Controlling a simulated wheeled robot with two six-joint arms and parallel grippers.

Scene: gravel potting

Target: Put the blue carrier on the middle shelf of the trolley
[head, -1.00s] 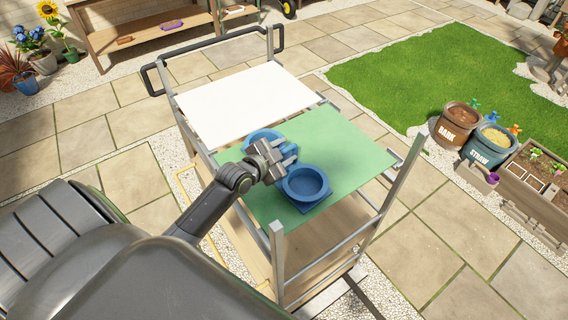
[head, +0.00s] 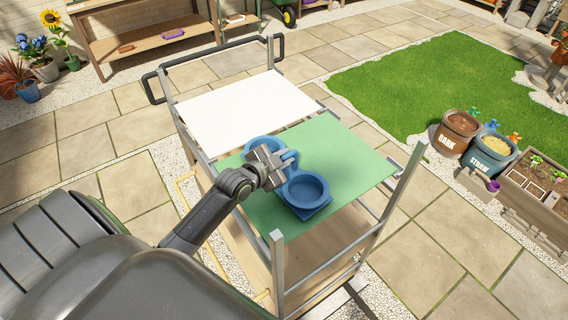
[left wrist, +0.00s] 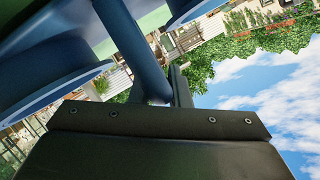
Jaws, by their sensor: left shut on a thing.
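The blue carrier (head: 306,188) has two round cups joined by a middle handle. It is over the green shelf (head: 352,155) of the trolley (head: 279,270); I cannot tell if it touches the shelf. My left gripper (head: 283,168) is shut on the carrier between its cups and hides part of the far cup. In the left wrist view the handle bar (left wrist: 137,50) runs into the jaws, with blue cup undersides on both sides. The white top shelf (head: 247,108) lies behind the green one. My right gripper is not in view.
Metal posts (head: 399,200) stand at the trolley's corners, and a black push handle (head: 160,85) is at its far end. Bark (head: 456,132) and straw (head: 489,154) tubs stand on the right. The green shelf's right part is clear.

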